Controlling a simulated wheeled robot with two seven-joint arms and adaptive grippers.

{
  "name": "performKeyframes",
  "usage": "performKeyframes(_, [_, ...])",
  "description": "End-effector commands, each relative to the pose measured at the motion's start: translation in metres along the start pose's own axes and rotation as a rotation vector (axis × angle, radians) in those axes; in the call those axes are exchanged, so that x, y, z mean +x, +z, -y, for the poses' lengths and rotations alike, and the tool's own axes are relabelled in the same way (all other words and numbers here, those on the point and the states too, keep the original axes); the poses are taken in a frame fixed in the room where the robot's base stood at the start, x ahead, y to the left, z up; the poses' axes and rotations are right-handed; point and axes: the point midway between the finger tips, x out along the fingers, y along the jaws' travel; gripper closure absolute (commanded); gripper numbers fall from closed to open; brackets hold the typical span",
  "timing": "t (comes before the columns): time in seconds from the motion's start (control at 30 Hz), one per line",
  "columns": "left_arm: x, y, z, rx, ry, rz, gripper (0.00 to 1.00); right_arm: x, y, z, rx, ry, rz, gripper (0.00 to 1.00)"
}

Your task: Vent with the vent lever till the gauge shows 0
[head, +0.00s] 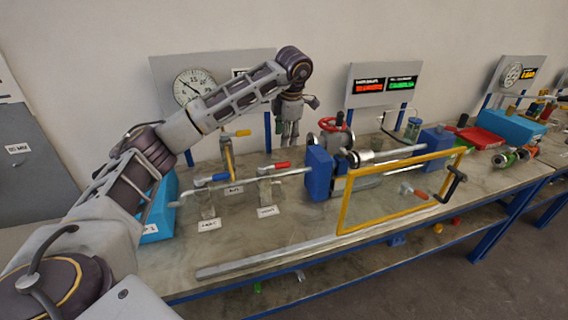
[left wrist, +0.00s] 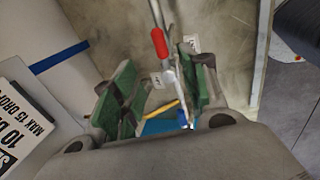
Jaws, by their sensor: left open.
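A round white gauge (head: 194,88) is on the back panel; its dark needle leans to the upper left, but the value is too small to read. Three valve levers stand on the bench: yellow (head: 243,133), blue (head: 221,176) and red (head: 283,165). In the left wrist view, the red lever handle (left wrist: 159,43) shows beyond and between the open green-padded fingers (left wrist: 155,98). My right gripper is out of view.
A yellow frame (head: 385,227) and a blue-ended vessel (head: 319,173) stand right of the valves. A red handwheel (head: 335,125) is close right of my left gripper. A grey bar (head: 290,256) lies along the front edge. A digital display (head: 386,85) stands behind.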

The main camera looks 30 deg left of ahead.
Motion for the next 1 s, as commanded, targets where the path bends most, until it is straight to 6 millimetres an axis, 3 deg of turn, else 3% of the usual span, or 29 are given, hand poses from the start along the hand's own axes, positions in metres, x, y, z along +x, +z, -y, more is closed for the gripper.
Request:
performKeyframes(0.2, [0.001,0.0,0.0,0.0,-0.001,0.001,0.56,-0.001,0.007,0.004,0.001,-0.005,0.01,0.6])
performKeyframes(0.47, [0.016,0.0,0.0,0.0,-0.002,-0.002,0.56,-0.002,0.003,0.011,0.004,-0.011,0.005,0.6])
performKeyframes(1.0, [0.084,0.0,0.001,0.001,-0.002,-0.001,0.56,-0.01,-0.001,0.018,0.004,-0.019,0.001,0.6])
